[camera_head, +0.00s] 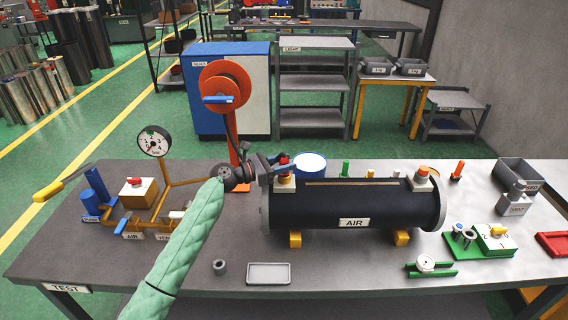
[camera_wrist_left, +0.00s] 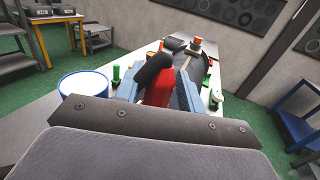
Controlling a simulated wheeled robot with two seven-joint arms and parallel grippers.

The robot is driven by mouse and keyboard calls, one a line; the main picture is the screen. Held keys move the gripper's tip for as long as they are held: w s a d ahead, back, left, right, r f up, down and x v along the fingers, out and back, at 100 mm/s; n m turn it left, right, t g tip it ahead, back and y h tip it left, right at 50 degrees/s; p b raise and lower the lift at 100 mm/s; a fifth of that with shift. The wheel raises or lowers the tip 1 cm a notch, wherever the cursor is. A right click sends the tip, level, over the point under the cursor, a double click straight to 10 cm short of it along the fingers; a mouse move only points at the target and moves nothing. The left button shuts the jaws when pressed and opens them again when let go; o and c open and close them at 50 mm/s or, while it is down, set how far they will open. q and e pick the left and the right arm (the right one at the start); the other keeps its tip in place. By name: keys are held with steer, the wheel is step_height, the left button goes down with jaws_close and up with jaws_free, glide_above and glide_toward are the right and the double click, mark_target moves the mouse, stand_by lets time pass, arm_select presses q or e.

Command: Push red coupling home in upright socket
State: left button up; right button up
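The red coupling (camera_head: 284,159) is above the pale block (camera_head: 285,184) on the left end of the dark AIR cylinder (camera_head: 350,205). My left gripper (camera_head: 284,168) reaches it from the left. In the left wrist view the red coupling (camera_wrist_left: 158,88) fills the space between the two blue-grey fingers (camera_wrist_left: 158,96), which look closed on its sides. A black hose end (camera_wrist_left: 153,68) stands out from the coupling. The upright socket is hidden under the coupling and fingers, so I cannot tell how deep the coupling sits. My right gripper is out of view.
An orange hose reel (camera_head: 226,85) stands behind my left gripper. A pressure gauge (camera_head: 154,141) and yellow pipework are at the left. A white-topped blue tin (camera_head: 310,164) is behind the cylinder.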

arm_select(q)
steer(key=shift+o, duration=0.9)
steer(key=shift+p+v, duration=0.75)
steer(key=shift+v, duration=2.7)
